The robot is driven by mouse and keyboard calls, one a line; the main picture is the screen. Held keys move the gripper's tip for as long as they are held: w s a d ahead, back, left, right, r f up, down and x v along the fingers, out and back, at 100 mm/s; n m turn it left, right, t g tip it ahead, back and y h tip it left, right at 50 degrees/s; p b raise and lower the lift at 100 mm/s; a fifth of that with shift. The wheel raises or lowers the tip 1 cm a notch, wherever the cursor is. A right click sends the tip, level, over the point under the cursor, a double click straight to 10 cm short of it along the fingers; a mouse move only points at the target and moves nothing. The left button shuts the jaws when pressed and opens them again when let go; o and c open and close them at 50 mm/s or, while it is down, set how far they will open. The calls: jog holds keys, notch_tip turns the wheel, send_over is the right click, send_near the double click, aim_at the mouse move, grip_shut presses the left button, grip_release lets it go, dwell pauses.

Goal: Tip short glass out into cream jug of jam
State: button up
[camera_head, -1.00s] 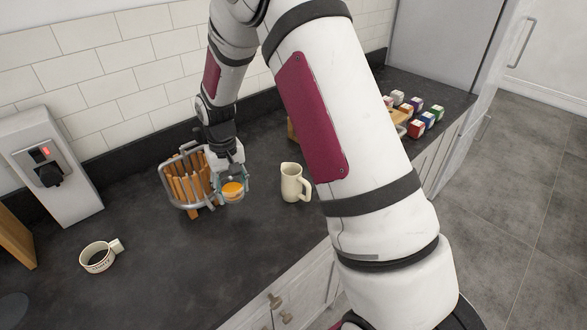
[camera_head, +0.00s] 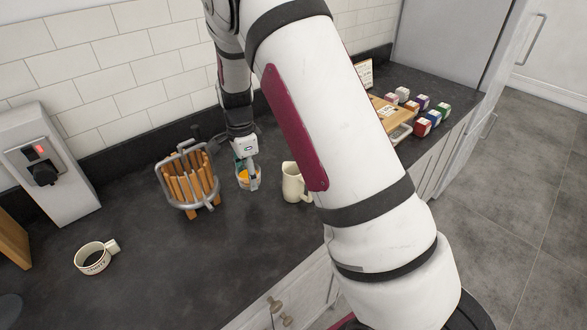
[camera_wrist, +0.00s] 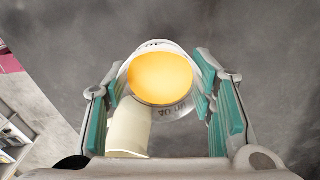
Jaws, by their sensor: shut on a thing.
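A short glass with orange contents (camera_head: 248,180) is held in my gripper (camera_head: 247,176), left of the cream jug. In the wrist view the short glass (camera_wrist: 162,80) sits between the teal finger pads of my gripper (camera_wrist: 162,100), with its round orange surface facing the camera. Whether the glass is tilted is hard to tell. The cream jug (camera_head: 292,184) stands upright on the dark counter, its handle toward the right and partly beside my arm. The jug's contents are not visible.
A basket with wooden slats (camera_head: 187,180) stands left of the glass. A cream mug (camera_head: 93,258) with dark contents is at the front left. A dispenser (camera_head: 48,165) stands against the wall. Several small coloured boxes (camera_head: 422,126) and a wooden board (camera_head: 388,118) are far right.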

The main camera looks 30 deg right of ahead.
jog(key=m, duration=0.3)
jog(key=r+m, duration=0.1)
jog(key=m, duration=0.1)
jog(key=shift+w+d, duration=0.25)
jog(key=m, duration=0.3)
jog(key=r+m, duration=0.1)
jog(key=m, duration=0.1)
jog(key=shift+w+d, duration=0.2)
jog(key=shift+w, duration=0.1)
jog(key=shift+d+t, duration=0.1)
jog(key=shift+t, duration=0.2)
jog(key=shift+s+d+r+t+y+p, duration=0.1)
jog(key=shift+s+d+r+t+y, duration=0.15)
jog(key=shift+s+d+t+y, duration=0.35)
jog(key=shift+s+d+r+t+y+p, duration=0.1)
jog(key=shift+s+d+r+t+y, duration=0.2)
jog(key=shift+d+y, duration=0.45)
jog(key=shift+s+d+r+t+y+p, duration=0.1)
jog(key=shift+s+d+r+t+y, duration=0.1)
jog(key=shift+s+d+t+y, duration=0.45)
jog(key=shift+w+a+y, duration=0.1)
jog(key=shift+w+y, duration=0.15)
jog(key=shift+y, duration=0.05)
jog(key=shift+s+d+r+y, duration=0.3)
jog(key=shift+r+y, duration=0.1)
jog(key=shift+r, duration=0.1)
jog(key=shift+s+d+r+t+y, duration=0.2)
jog(key=shift+d+r+t+y, duration=0.3)
jog(key=shift+r+t, duration=0.1)
